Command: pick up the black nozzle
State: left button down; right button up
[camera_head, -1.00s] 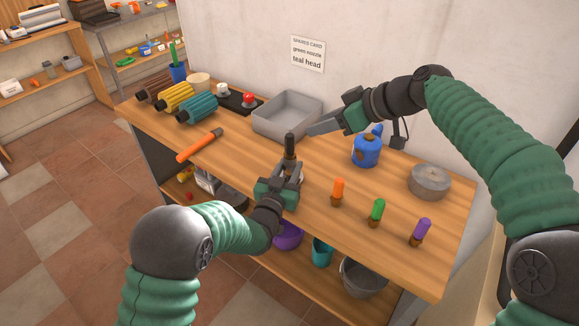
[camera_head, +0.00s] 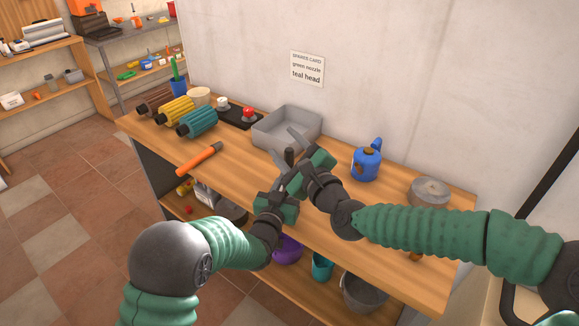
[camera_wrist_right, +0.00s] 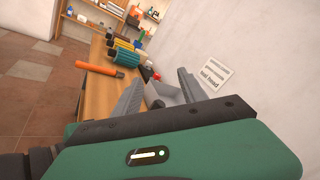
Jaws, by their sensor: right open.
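The black nozzle (camera_head: 289,155) shows only as a dark tip in the head view; its lower part is hidden behind my right gripper. It stands up from my left gripper (camera_head: 277,196), whose jaws are mostly covered now; the earlier view shows them closed around the nozzle's base. My right gripper (camera_head: 288,148) is open, reaching in from the right, with its fingers on either side of the dark tip.
A grey tray (camera_head: 262,135) stands behind the grippers. An orange-handled tool (camera_head: 197,160) lies left on the workbench (camera_head: 235,170). A blue oil can (camera_head: 367,162) and a round grey tin (camera_head: 430,190) stand right.

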aim_at(286, 149)
jog(key=s+d+f+m+t+h, duration=0.1)
jog(key=s+d+f+m+h, duration=0.2)
jog(key=f+m, duration=0.65)
jog(key=shift+m, duration=0.65)
jog(key=w+a, duration=0.1)
jog(key=w, duration=0.2)
jog(key=w+a+r, duration=0.1)
jog(key=w, duration=0.3)
jog(key=w+a+r, duration=0.1)
jog(key=w, duration=0.3)
jog(key=shift+w+r, duration=0.1)
jog(key=shift+r, duration=0.15)
grip_shut()
